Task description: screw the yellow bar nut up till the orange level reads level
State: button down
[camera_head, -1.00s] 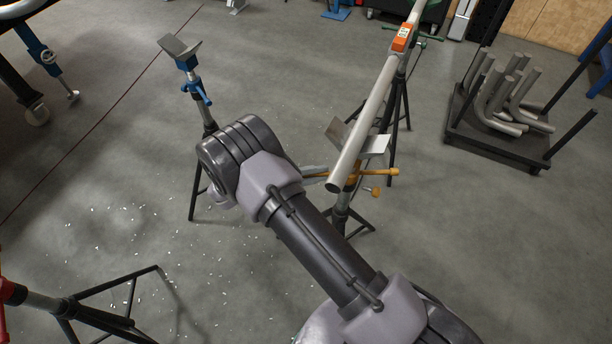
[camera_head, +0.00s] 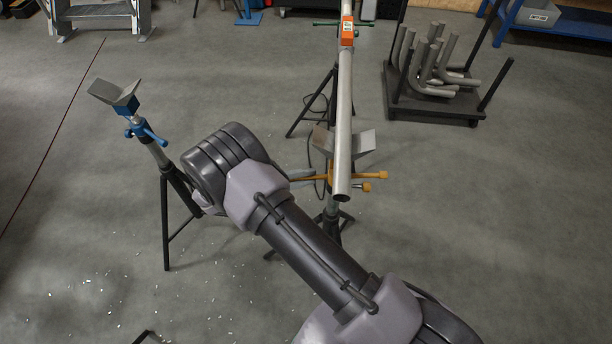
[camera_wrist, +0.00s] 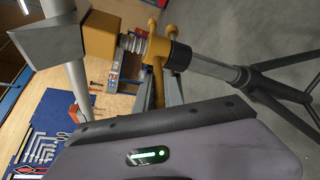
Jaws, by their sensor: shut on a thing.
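The yellow bar nut (camera_head: 327,179) sits on the middle stand under a grey V-shaped head (camera_head: 356,143); its yellow bars stick out sideways. In the wrist view the nut (camera_wrist: 176,45) is on a threaded screw (camera_wrist: 134,44), with bare thread between it and the yellow block (camera_wrist: 99,36). My gripper (camera_wrist: 157,92) is shut on one yellow bar of the nut. In the head view my arm hides most of the gripper. The orange level (camera_head: 347,31) sits on the long grey pipe (camera_head: 343,105); its reading is too small to tell.
A blue-headed stand (camera_head: 140,118) is to the left, its head empty. A dark cart (camera_head: 437,106) with bent pipes stands at the right back. The pipe's near end overhangs the middle stand. Tripod legs spread below; open floor lies at left and right.

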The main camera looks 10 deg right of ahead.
jog(key=c, duration=1.5)
grip_release()
jog(key=shift+o, duration=0.2)
jog(key=p+v, duration=0.2)
jog(key=v, duration=1.5)
jog(key=shift+a+p, duration=0.25)
jog(key=shift+p, duration=0.05)
